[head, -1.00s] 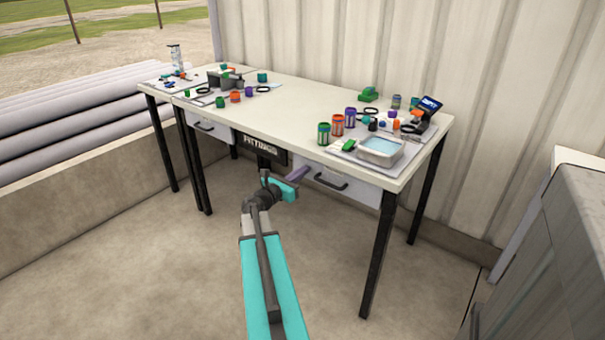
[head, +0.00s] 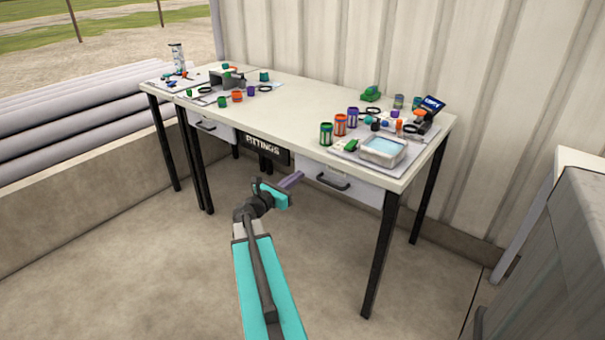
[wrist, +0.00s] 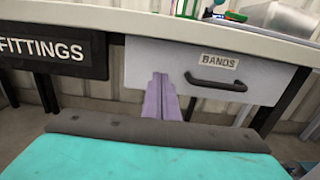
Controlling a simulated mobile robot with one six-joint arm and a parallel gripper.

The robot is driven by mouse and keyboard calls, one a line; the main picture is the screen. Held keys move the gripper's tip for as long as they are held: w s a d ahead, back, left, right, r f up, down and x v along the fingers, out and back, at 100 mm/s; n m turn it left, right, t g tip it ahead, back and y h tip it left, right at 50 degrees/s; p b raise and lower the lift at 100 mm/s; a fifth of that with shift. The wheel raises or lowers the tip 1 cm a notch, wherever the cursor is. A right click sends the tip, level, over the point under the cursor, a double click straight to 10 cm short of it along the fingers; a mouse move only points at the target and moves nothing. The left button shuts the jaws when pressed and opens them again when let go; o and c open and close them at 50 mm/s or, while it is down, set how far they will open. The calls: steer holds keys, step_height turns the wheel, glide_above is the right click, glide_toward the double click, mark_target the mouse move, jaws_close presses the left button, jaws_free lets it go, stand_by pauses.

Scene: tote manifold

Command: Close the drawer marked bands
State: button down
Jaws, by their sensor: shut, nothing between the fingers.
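The bands drawer (wrist: 150,60) has a white front with a "BANDS" label (wrist: 219,61) and a black bar handle (wrist: 215,83). Its front sits under the tabletop edge; I cannot tell whether it is fully flush. It also shows under the right part of the table in the head view (head: 316,173). My gripper's purple fingers (wrist: 160,80) are shut together and empty. They point at the left part of the drawer front, left of the handle; I cannot tell whether they touch it. In the head view my gripper (head: 298,176) is low, just left of the drawer.
Another white drawer (head: 210,128) is farther left. The tabletop (head: 290,112) holds several cups, tools and a clear tub (head: 382,152). Table legs (head: 380,255) stand at the corners. The floor in front is clear.

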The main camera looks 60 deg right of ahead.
steer(key=w+a, duration=0.1)
steer(key=a, duration=0.8)
steer(key=shift+w+a, duration=0.15)
steer(key=shift+w, duration=0.25)
